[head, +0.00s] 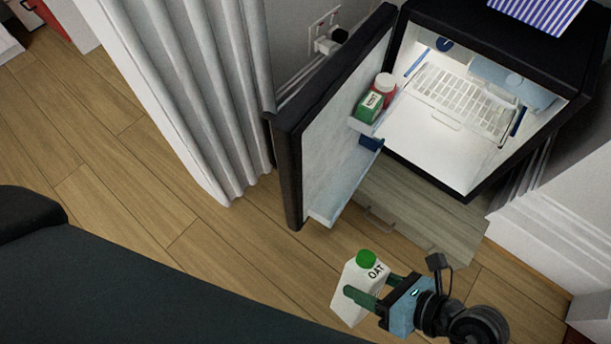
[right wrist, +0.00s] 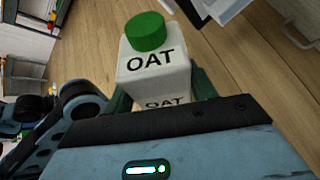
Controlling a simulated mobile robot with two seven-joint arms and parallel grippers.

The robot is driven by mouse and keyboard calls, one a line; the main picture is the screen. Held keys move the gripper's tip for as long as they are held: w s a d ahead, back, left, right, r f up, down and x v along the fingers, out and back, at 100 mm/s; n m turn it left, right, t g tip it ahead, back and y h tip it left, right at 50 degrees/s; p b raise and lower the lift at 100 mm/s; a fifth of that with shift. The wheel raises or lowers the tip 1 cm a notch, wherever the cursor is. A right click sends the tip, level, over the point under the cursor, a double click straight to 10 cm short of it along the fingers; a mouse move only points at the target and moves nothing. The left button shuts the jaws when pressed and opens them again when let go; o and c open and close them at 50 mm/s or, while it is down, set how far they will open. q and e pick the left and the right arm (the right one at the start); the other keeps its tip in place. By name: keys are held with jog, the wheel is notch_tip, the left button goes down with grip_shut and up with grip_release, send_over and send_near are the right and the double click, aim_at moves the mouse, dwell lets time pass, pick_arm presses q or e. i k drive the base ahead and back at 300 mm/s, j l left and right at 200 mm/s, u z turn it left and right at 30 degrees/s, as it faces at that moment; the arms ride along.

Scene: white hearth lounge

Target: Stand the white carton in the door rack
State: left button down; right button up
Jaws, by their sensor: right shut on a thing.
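The white carton (head: 351,290) has a green cap and the word OAT on it. My right gripper (head: 366,296) is shut on it, one finger on each side, and holds it in front of the open fridge door. The carton also shows in the right wrist view (right wrist: 155,75), between the green fingers of the right gripper (right wrist: 160,95). The door rack (head: 337,200) is a pale lower shelf on the inside of the open door, above and left of the carton and apart from it. A dark blue item (head: 371,143) is at its far end. My left gripper is not in view.
The small black fridge (head: 505,50) stands open, with a lit inside and a wire shelf (head: 465,100). An upper door shelf (head: 362,126) holds a green box (head: 369,106) and a red jar with a white lid (head: 384,84). A white curtain (head: 205,90) hangs left of the door.

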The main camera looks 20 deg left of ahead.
aim_at(331, 200)
jog(key=l+u, duration=0.75)
jog(key=k+l+u, duration=0.1)
jog(key=l+u, duration=0.25)
